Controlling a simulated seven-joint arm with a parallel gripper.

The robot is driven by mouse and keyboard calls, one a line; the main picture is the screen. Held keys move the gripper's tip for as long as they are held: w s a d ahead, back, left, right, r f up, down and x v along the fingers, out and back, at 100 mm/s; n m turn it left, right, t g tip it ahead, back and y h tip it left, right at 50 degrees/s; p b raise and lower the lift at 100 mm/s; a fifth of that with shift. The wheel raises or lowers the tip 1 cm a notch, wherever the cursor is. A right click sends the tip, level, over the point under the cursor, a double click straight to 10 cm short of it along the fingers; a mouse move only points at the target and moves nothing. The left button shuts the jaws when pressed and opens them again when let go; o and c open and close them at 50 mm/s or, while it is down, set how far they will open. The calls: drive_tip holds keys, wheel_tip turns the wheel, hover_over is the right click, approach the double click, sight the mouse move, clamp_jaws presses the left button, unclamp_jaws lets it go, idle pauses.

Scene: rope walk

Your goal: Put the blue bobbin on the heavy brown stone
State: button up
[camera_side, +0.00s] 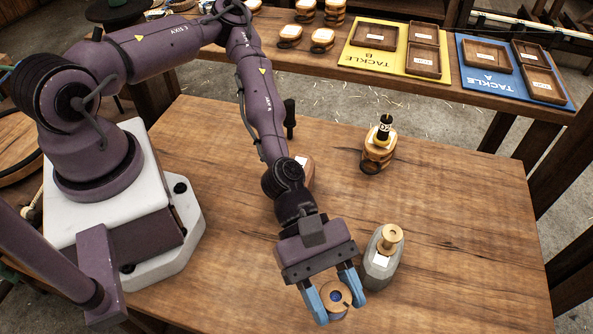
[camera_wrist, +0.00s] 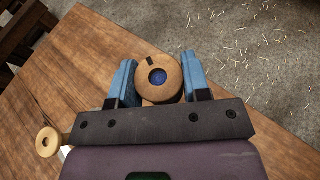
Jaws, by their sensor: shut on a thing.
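The blue bobbin (camera_side: 336,298) has round wooden flanges and a blue centre. My gripper (camera_side: 335,297) is shut on it, with one blue finger on each side, near the front of the table. In the wrist view the bobbin (camera_wrist: 160,92) sits between the fingers (camera_wrist: 158,85), its blue centre facing the camera. A reddish-brown rounded thing with a pale label, probably the brown stone (camera_side: 307,172), stands behind my forearm and is mostly hidden. I cannot tell what, if anything, lies on it.
A grey stone (camera_side: 379,272) with a wooden bobbin (camera_side: 391,236) on top stands just right of my gripper. A banded stone (camera_side: 376,157) bears a yellow-and-black bobbin (camera_side: 383,131) farther back. A dark upright post (camera_side: 290,118) stands behind my arm. The right side of the table is clear.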

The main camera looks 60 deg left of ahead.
drive_tip(key=shift+n+t, duration=0.3)
drive_tip(key=shift+t, duration=0.1)
drive_tip(key=w+a+r, duration=0.1)
drive_tip(key=a, duration=0.6)
drive_tip(key=w+a+r, duration=0.2)
drive_tip(key=a, duration=0.5)
drive_tip(key=w+a+r, duration=0.2)
drive_tip(key=a, duration=0.5)
drive_tip(key=shift+a, duration=0.3)
drive_tip(key=shift+a+f, duration=0.2)
drive_tip(key=shift+f, duration=2.35)
drive_tip(key=o, duration=0.9)
drive_tip(key=shift+f, duration=0.1)
drive_tip(key=v, duration=1.2)
